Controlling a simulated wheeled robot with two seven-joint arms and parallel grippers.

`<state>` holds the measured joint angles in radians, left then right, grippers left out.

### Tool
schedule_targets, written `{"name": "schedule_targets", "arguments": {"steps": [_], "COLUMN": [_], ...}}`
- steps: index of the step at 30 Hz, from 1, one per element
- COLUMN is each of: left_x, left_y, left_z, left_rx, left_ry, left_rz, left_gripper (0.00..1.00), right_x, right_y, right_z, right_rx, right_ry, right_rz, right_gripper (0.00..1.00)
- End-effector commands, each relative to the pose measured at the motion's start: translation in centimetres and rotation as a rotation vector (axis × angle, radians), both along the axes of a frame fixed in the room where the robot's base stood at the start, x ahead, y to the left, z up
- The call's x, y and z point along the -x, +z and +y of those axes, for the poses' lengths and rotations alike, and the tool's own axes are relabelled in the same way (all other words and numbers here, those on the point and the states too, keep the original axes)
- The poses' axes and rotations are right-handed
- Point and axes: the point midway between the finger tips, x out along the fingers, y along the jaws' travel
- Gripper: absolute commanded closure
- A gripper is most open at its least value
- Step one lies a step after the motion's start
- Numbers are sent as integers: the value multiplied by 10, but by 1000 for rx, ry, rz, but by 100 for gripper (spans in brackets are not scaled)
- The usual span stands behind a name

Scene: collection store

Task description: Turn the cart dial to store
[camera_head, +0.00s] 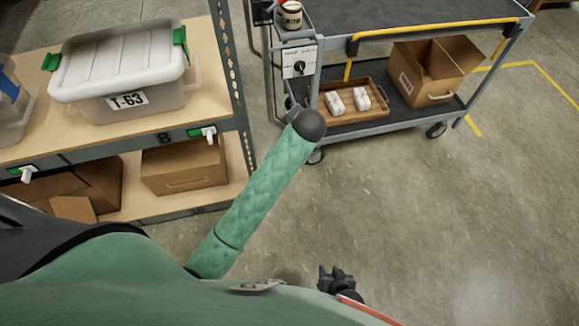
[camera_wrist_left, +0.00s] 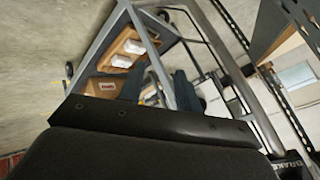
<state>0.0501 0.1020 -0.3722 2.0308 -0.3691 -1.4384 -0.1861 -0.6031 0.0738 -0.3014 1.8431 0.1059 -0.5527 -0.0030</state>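The cart dial (camera_head: 300,66) is a black knob on a white panel (camera_head: 292,56) at the cart's near left end. Its labels are too small to read, and I cannot tell its setting. The dial does not show there. My right gripper (camera_head: 338,279) is low over the floor, away from the cart; its finger gap is unclear.
The cart's lower shelf (camera_head: 395,118) bears a wooden tray (camera_head: 340,112) with white packages and an open cardboard box (camera_head: 432,70). A labelled can (camera_head: 291,16) stands above the dial. A shelf rack (camera_head: 215,60) with a lidded tub (camera_head: 120,62) stands left. The right floor is clear.

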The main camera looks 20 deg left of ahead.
Motion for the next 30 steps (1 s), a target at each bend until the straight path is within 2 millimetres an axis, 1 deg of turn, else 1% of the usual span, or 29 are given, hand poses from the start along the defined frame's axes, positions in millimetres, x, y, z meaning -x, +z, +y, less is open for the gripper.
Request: {"name": "schedule_targets", "arguments": {"steps": [1,5,12,24,30], "left_x": [9,29,66,129,149], "left_y": [-1,-6,-15,-26,-30], "left_z": [-1,-3,-5,-6,-4], "left_rx": [43,155,291,418,445], "left_ry": [16,66,115,135,141], "left_rz": [14,49,120,235,266], "left_gripper": [66,66,66,66,66], "right_x": [0,0,0,0,0], "right_y": [4,8,18,33,38], "right_z": [0,0,0,0,0], "right_rx": [0,0,0,0,0], "right_ry": [0,0,0,0,0], "right_rz": [0,0,0,0,0], "right_gripper": [64,64,64,64,64]}}
